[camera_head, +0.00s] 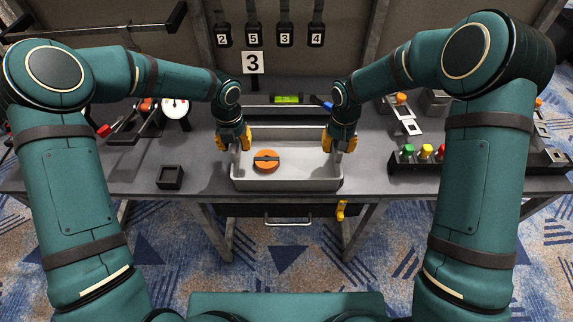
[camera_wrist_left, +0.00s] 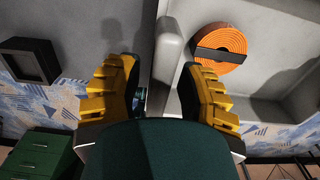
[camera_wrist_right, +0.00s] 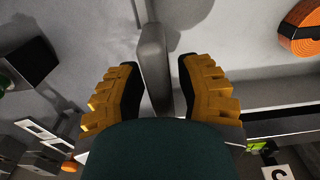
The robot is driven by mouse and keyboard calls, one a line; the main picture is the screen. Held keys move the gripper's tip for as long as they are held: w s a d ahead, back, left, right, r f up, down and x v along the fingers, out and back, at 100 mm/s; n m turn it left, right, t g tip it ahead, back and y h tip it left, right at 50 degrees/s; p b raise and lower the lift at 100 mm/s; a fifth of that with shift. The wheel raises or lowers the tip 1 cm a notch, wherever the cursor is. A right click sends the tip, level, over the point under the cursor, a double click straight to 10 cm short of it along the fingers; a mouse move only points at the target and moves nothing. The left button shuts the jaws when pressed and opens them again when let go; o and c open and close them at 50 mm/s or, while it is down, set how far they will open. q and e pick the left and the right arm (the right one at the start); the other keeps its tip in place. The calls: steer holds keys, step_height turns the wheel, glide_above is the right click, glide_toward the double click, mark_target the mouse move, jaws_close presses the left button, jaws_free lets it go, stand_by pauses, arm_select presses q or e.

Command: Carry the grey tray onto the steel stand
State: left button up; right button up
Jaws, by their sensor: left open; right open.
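The grey tray (camera_head: 287,184) sits on the dark table at its front middle, with an orange disc with a dark bar (camera_head: 266,160) inside it. My left gripper (camera_head: 235,146) is open at the tray's left wall; in the left wrist view its fingers (camera_wrist_left: 160,95) stand on either side of that wall. My right gripper (camera_head: 340,145) is open at the tray's right wall; in the right wrist view its yellow fingers (camera_wrist_right: 157,90) straddle the wall with gaps. I cannot pick out the steel stand with certainty.
A small black open box (camera_head: 170,177) stands left of the tray. A block with coloured buttons (camera_head: 424,155) stands to the right. A green level (camera_head: 287,99) and a number 3 sign (camera_head: 253,62) are behind. A white dial (camera_head: 176,108) stands at the back left.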

arm_select(q)
step_height(320, 180, up, 9)
steer(key=shift+f, duration=0.1)
arm_select(e)
steer(key=shift+r, duration=0.1)
step_height(320, 180, up, 12)
steer(key=shift+f, duration=0.1)
stand_by(0.3)
arm_select(q)
steer(key=shift+s, duration=0.1)
arm_select(e)
steer(key=shift+s, duration=0.1)
stand_by(0.3)
